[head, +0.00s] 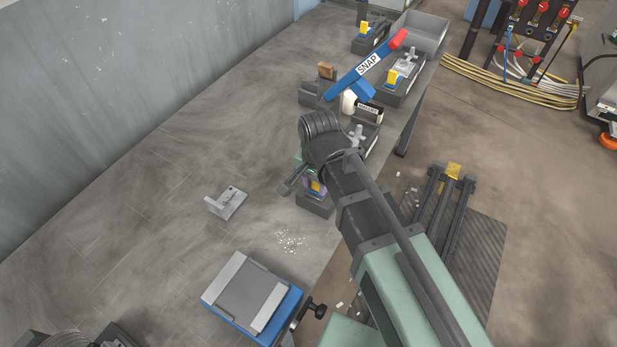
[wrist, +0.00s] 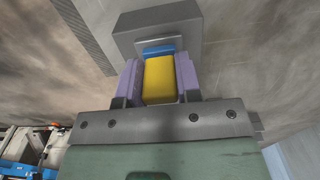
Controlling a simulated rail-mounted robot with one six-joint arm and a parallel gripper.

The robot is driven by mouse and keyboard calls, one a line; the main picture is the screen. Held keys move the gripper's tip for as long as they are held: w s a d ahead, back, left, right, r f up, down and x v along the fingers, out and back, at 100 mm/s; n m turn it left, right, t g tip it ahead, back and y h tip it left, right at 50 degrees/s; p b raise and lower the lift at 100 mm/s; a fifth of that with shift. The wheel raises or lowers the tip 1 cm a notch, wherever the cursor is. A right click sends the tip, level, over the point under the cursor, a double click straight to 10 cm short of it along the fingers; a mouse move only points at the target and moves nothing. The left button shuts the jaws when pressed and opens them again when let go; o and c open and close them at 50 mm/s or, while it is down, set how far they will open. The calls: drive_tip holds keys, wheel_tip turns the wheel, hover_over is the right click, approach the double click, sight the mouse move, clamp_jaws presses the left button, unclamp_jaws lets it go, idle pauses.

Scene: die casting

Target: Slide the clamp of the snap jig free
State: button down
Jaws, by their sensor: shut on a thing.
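My gripper (wrist: 158,80) is shut on a yellow clamp block (wrist: 159,80), with one lavender finger pad against each side. A blue piece (wrist: 159,51) sits just beyond the yellow block, in front of a grey jig body (wrist: 160,22). In the head view my gripper (head: 314,187) is low over the near dark jig block (head: 314,203) at the bench edge, and my arm partly hides this jig. A blue lever marked SNAP (head: 345,80) with a red end slants up farther back. I cannot tell whether the clamp has shifted on its jig.
More dark jigs with yellow clamps stand behind, one holding a grey casting (head: 405,67). A grey tray (head: 424,30) is at the far end. An angled grey part (head: 227,202) and a blue-based vise (head: 252,298) lie on the near bench. The bench's left side is clear.

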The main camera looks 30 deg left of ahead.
drive_tip(key=shift+s, duration=0.15)
drive_tip(key=c, duration=0.8)
unclamp_jaws()
drive_tip(key=shift+r, duration=0.1)
wheel_tip(320, 180, up, 11)
drive_tip(key=p, duration=1.1)
drive_tip(key=shift+f, duration=0.2)
